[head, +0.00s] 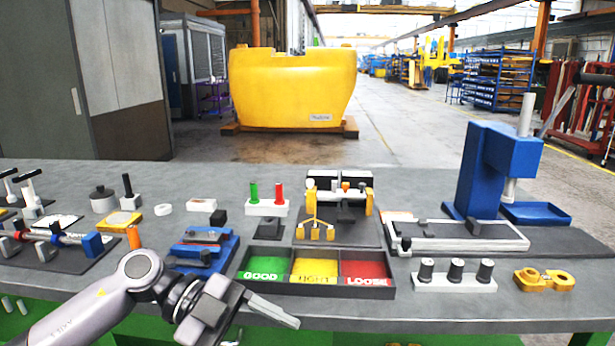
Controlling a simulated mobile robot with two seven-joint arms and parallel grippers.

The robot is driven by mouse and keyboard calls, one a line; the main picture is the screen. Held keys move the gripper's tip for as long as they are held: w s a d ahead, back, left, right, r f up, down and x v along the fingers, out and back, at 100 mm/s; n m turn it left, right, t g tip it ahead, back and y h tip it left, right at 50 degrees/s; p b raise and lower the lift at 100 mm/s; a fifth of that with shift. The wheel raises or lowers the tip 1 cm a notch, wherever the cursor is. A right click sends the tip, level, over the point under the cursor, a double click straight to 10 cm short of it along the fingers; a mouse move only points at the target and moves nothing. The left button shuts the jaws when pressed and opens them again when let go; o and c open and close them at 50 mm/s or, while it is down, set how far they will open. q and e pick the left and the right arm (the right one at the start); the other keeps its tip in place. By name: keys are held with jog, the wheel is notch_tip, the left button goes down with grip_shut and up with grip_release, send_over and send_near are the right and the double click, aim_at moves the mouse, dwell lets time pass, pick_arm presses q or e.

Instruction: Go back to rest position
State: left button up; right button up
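My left arm comes in from the lower left. My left gripper (272,309) is low over the bench's front edge, in front of the sorting tray. One light-grey finger shows pointing right; the other finger is not clearly visible, so I cannot tell whether it is open or shut. I see no object in it. My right gripper is not in view.
The grey bench (340,312) carries a GOOD/TIGHT/LOOSE tray (318,289), a blue vise (202,252), a blue press (488,165), a white block with dark cylinders (455,281) and a yellow fixture (544,281). A yellow casting (290,88) stands beyond.

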pick_arm(q)
jog(key=w+a+f+n+t+y, duration=0.1)
jog(key=a+f+n+t+y, duration=0.15)
jog(key=f+n+t, duration=0.6)
jog(key=w+a+f+n+t+y, duration=0.1)
jog(key=a+f+n+t, duration=0.25)
jog(key=n+t, duration=0.9)
jog(key=s+a+f+n+g+y, duration=0.2)
jog(key=s+a+f+g+y, duration=0.1)
jog(key=s+f, duration=0.4)
jog(key=s+a+f+n+g+y, duration=0.2)
jog(key=s+a+f, duration=0.4)
jog(key=f, duration=0.5)
jog(key=s+g+y, duration=0.1)
jog(key=y, duration=0.1)
jog(key=shift+s+f+g+y+p, duration=0.15)
jog(key=shift+s+g+y+p, duration=0.2)
jog(key=shift+s+g+p, duration=0.05)
